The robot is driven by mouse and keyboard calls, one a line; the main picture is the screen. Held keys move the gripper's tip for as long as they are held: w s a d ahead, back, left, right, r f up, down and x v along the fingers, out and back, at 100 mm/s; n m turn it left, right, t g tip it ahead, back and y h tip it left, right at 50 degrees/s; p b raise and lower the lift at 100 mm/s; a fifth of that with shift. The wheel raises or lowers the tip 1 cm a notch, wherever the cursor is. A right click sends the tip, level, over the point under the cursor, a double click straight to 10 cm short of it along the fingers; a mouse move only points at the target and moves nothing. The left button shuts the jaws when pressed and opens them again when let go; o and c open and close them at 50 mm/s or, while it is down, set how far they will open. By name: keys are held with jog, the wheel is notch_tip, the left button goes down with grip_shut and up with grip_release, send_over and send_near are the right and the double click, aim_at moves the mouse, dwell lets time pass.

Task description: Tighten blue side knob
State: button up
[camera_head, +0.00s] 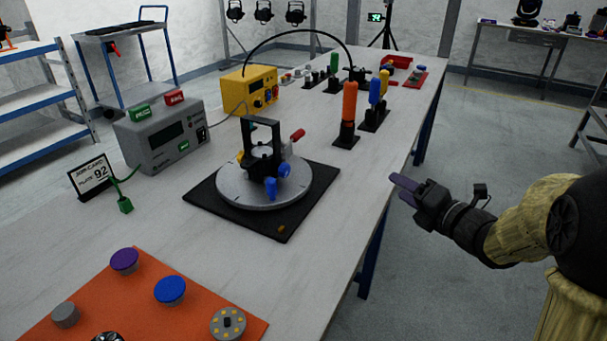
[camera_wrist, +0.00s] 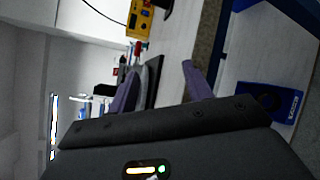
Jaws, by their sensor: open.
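A par can fixture with a black yoke (camera_head: 262,128) stands on a round grey turntable (camera_head: 235,192) set on a black square mat (camera_head: 285,224). A blue side knob (camera_head: 284,170) sticks out on its near right side, beside a blue piece pointing down at the front. A red-handled knob (camera_head: 298,135) shows on the far right side. My gripper (camera_head: 403,191) is off the table's right edge, apart from the fixture, with its purple fingers pointing left. In the wrist view my gripper (camera_wrist: 160,88) is open and empty, the fingers wide apart.
A grey control box (camera_head: 160,140), a job card (camera_head: 91,178) and a yellow box (camera_head: 249,90) stand left and behind. Upright orange (camera_head: 349,102) and blue-handled tools stand behind right. An orange panel (camera_head: 140,310) with knobs lies in front.

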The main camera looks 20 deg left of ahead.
jog(key=s+d+f+m+t+h, duration=0.1)
jog(key=d+f+m+h, duration=0.35)
jog(key=d+m, duration=0.4)
jog(key=s+d+f+m+h, duration=0.1)
jog(key=d+f+m+h, duration=0.35)
jog(key=m, duration=0.65)
jog(key=s+d+f+m+g+h, duration=0.1)
jog(key=s+f+m+g, duration=0.1)
jog(key=s+m, duration=0.3)
jog(key=s+d+f+m+g+h, duration=0.1)
jog(key=s+d+f+m+g, duration=0.1)
jog(key=s+m, duration=0.3)
jog(key=s+d+f+m+g+h+p, duration=0.1)
jog(key=s+m+g, duration=0.3)
jog(key=s, duration=0.4)
jog(key=shift+d+f+m+h, duration=0.4)
jog(key=shift+d+m+h, duration=0.2)
jog(key=shift+m, duration=0.15)
